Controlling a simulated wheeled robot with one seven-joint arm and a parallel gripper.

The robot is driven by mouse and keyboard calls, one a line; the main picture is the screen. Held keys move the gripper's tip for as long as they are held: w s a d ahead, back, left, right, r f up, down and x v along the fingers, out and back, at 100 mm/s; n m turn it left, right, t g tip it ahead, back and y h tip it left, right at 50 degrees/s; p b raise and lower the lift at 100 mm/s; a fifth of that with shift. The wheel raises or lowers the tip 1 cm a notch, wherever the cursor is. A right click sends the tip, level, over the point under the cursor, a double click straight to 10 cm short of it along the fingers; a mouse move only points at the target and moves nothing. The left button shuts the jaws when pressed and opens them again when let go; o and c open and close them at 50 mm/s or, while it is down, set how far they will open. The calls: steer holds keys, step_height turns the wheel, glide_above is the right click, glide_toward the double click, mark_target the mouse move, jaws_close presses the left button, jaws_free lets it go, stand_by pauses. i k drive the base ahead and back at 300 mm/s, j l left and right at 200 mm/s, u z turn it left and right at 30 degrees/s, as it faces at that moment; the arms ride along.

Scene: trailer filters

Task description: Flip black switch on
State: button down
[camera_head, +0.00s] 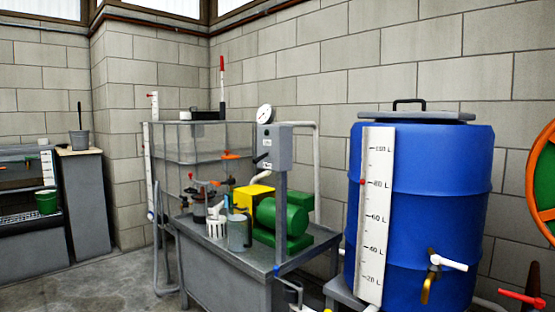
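A grey control box (275,147) stands on a grey-blue post at the front edge of a metal table. A small black switch lever (261,158) sticks out at the box's left side and points left and slightly down. It is too small to tell its on or off setting. A small dark round spot shows above it on the box face. My gripper is not in this view.
The metal table (232,259) carries a green motor (282,218), a yellow block (252,197), a clear jug (238,233) and a white holder (216,227). A round gauge (264,114) sits above the box. A blue barrel (440,205) stands right. Floor (95,290) at left is clear.

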mark_target(257, 161)
steer(key=i+j+z, duration=0.2)
steer(key=i+j, duration=0.15)
steer(key=i, duration=0.2)
steer(key=i+j+z, duration=0.2)
steer(key=i+j, duration=0.2)
steer(key=i, duration=0.1)
